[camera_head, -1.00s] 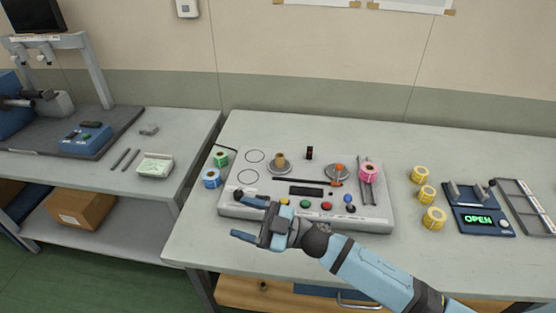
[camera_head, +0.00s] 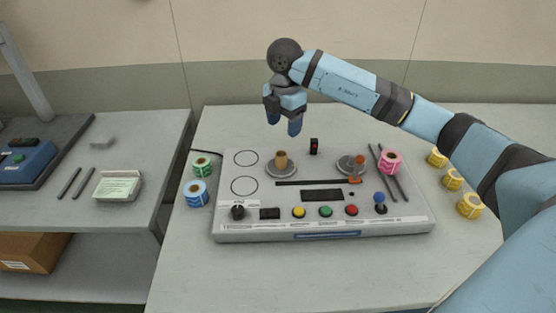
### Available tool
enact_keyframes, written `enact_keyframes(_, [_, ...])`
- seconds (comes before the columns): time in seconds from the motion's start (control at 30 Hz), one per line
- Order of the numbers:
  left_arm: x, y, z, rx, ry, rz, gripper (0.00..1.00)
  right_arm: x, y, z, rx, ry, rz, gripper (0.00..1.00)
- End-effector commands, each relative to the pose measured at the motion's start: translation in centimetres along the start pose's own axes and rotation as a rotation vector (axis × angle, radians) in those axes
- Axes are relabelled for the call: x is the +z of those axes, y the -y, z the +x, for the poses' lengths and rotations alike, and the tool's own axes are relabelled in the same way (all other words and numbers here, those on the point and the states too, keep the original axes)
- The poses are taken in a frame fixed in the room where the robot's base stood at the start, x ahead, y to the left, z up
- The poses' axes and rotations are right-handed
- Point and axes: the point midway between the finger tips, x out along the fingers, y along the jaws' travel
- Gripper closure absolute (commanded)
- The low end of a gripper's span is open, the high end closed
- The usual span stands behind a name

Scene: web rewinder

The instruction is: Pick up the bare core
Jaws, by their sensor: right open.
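The bare core (camera_head: 281,160) is a small brown tube. It stands upright on the left round metal disc (camera_head: 282,173) of the grey rewinder panel (camera_head: 250,226). My right gripper (camera_head: 284,128) points downward above and behind the core, with its two blue fingers apart and nothing between them. It does not touch the core. My left gripper is not in view.
A second disc (camera_head: 345,167) with an orange knob is on the panel's right, beside a pink roll (camera_head: 390,162). Green (camera_head: 202,166) and blue (camera_head: 196,194) rolls stand left of the panel. Several yellow rolls (camera_head: 452,179) are at the right. A black post (camera_head: 314,146) stands behind.

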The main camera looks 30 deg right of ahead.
Motion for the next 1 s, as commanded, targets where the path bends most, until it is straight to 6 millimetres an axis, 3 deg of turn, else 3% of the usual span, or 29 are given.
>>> enact_keyframes(0.1, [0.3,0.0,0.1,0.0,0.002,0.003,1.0,-0.1,0.0,2.7,-0.004,-0.002,-0.002,0.37])
enact_keyframes(0.23, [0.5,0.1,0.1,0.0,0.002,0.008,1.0,-0.1,0.0,4.9,-0.002,-0.004,-0.003,0.37])
enact_keyframes(0.57, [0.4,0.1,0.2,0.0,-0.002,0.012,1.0,-0.3,-0.2,7.2,0.0,-0.006,-0.005,0.37])
enact_keyframes(0.83, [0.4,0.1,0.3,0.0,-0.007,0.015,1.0,-0.4,-0.6,11.1,-0.001,-0.005,-0.005,0.37])
enact_keyframes(1.0, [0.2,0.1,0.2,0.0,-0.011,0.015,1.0,-0.4,-0.6,11.5,0.002,-0.005,-0.006,0.37])
